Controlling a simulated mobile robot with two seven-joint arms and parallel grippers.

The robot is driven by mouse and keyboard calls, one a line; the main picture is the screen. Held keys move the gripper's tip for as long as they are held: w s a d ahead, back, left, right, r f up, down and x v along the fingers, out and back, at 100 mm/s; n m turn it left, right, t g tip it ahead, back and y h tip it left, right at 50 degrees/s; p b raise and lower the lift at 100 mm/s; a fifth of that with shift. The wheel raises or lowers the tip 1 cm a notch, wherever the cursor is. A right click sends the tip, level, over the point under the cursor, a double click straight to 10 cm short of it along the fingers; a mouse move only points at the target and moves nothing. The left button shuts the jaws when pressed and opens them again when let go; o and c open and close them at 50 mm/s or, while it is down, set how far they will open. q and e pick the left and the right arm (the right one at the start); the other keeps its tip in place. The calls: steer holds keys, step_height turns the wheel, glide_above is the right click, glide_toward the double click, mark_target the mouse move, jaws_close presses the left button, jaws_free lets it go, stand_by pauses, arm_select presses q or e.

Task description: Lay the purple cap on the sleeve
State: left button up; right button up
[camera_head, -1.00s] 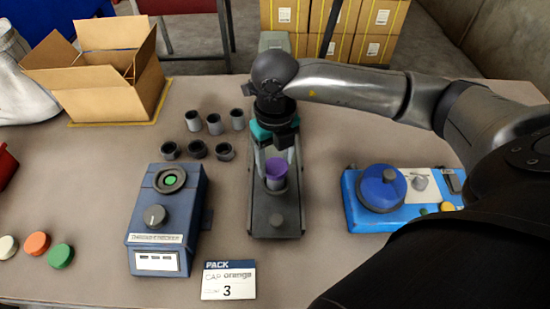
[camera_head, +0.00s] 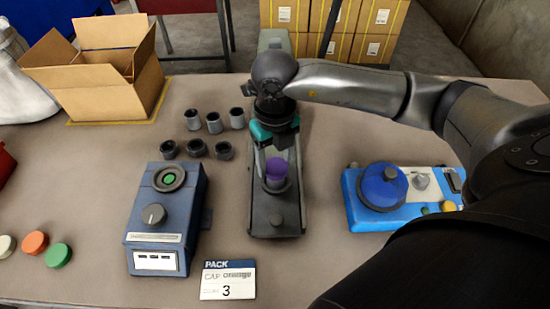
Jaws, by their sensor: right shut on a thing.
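The purple cap (camera_head: 276,169) is in the middle of the head view, over the grey press-like stand (camera_head: 262,219). My right gripper (camera_head: 275,173) reaches down from above and is shut on the purple cap, one finger on each side. A grey cylinder, which looks like the sleeve (camera_head: 275,185), stands directly below the cap on the stand. The cap appears to touch its top or sit just above it; I cannot tell which. My left gripper is not in view.
A blue checker box (camera_head: 165,220) stands left, with several grey sleeves and dark rings (camera_head: 197,149) behind it. A blue device with a round knob (camera_head: 382,187) is right. Orange (camera_head: 35,243), green and white caps lie far left. An order card (camera_head: 228,280) lies in front.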

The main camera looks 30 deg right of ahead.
stand_by(0.3)
steer(key=o, duration=1.2)
steer(key=shift+c, duration=0.2)
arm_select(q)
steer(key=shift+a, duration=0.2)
arm_select(e)
steer(key=shift+o, duration=1.1)
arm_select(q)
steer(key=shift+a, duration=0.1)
arm_select(e)
steer(key=shift+o, duration=0.2)
steer(key=shift+r+p, duration=2.25)
steer(key=shift+r, duration=0.65)
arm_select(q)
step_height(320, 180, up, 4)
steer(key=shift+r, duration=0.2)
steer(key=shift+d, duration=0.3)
